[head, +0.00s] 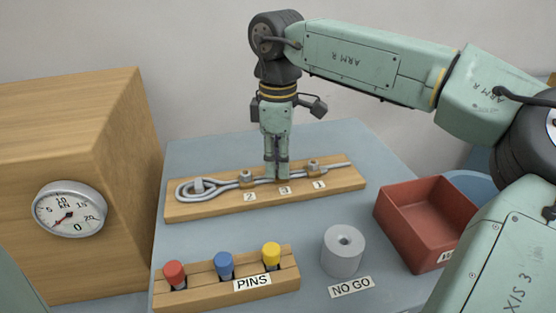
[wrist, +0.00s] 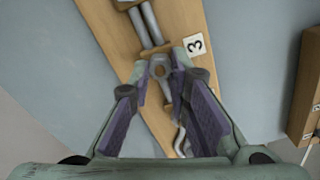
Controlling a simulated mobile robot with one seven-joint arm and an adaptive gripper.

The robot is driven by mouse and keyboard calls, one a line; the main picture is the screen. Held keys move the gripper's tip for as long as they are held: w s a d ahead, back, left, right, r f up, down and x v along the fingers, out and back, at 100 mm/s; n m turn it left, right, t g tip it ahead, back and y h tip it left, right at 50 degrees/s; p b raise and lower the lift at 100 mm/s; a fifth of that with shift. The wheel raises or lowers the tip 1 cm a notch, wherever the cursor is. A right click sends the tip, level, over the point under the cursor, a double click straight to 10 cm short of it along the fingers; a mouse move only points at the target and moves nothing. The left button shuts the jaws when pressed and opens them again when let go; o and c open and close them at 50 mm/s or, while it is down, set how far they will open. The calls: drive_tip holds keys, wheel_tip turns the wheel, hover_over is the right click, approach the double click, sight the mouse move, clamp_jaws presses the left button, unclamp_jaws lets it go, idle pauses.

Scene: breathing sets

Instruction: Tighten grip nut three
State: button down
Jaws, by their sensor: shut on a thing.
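A wooden board (head: 190,212) carries a wire rope bent into a loop (head: 195,189) at its left end. Labels 2, 3 and 1 stand from left to right along it. Grip nut two (head: 246,175) and grip nut one (head: 313,164) show on their grips. My gripper (head: 277,177) points straight down at the middle grip, by label 3 (head: 284,191). In the wrist view its fingertips (wrist: 161,72) are shut on grip nut three (wrist: 158,69), beside label 3 (wrist: 194,44). The fingers hide this nut in the head view.
A dial gauge (head: 69,210) on a wooden box reads near its low end. A pin rack (head: 226,284) with red, blue and yellow pins, a grey NO GO cylinder (head: 342,251) and a red tray (head: 393,225) stand in front and to the right.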

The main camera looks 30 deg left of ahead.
drive_tip(key=c, duration=1.5)
unclamp_jaws()
wheel_tip(320, 180, up, 12)
drive_tip(key=shift+r, duration=0.1)
